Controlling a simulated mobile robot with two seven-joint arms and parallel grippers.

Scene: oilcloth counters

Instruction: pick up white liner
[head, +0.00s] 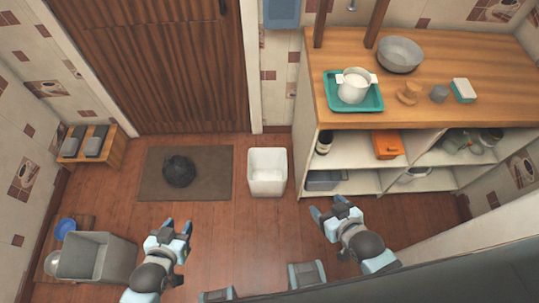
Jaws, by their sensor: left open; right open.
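The white liner (267,185) is an open-topped, square white bin. It stands upright on the wooden floor in the middle of the head view, between the mat and the shelf unit, and looks empty. My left gripper (176,228) is open and empty, in front of the mat and to the left of the liner. My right gripper (328,208) is open and empty, in front of the shelf unit and to the right of the liner. Neither gripper touches the liner.
A black bag (179,171) lies on the brown mat (218,185) before the door. A grey bin (112,263) stands at lower left beside a blue bowl (66,226). A counter (475,65) with open shelves stands right. Floor in front of the liner is clear.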

